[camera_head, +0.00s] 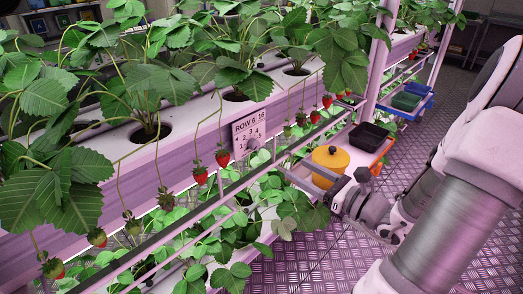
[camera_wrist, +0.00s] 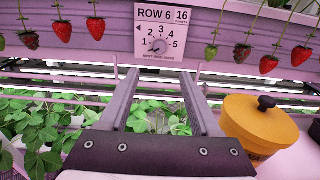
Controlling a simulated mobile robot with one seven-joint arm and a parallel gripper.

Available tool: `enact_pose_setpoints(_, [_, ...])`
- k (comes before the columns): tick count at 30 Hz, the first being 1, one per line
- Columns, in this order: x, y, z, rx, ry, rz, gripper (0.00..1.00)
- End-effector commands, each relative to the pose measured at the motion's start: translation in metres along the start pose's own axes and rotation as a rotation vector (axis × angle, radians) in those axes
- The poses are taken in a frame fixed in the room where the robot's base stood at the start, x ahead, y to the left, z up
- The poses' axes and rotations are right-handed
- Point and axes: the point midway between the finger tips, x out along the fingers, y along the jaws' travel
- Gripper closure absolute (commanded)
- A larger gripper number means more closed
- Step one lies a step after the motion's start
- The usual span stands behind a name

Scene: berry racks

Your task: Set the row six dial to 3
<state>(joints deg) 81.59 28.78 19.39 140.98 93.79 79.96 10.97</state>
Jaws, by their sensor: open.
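The row six dial (camera_wrist: 158,46) is a small round knob on a pale panel marked ROW 6 (camera_wrist: 161,32), with the numbers 1 to 5 arched around it. Its pointer seems to aim to the lower left, near 1, but it is small. The panel also shows in the head view (camera_head: 250,132) on the front of the planter rail. My gripper (camera_wrist: 158,74) is open and empty. Its two fingers point at the panel, one to each side below the dial, apart from it. In the head view my gripper (camera_head: 290,170) is low and right of the panel.
A yellow lidded pot (camera_wrist: 260,125) with a dark knob stands close to the right of my gripper. Strawberries (camera_wrist: 95,30) hang on both sides of the panel. A thin rail crosses below it. A black tray (camera_head: 370,136) and blue tray (camera_head: 412,106) lie further right.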

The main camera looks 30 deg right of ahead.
Motion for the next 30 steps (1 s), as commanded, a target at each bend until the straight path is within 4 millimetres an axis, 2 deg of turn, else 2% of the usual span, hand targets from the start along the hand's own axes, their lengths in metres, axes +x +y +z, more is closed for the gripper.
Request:
enact_pose_setpoints(6, [0.050, 0.002, -0.003, -0.004, 0.000, 0.007, 0.36])
enact_pose_setpoints(15, [0.111, 0.001, -0.002, -0.003, -0.001, 0.005, 0.36])
enact_pose_setpoints(21, [0.133, 0.000, -0.002, -0.003, 0.001, 0.002, 0.36])
enact_pose_setpoints(30, [0.139, 0.001, 0.000, -0.002, 0.001, 0.002, 0.36])
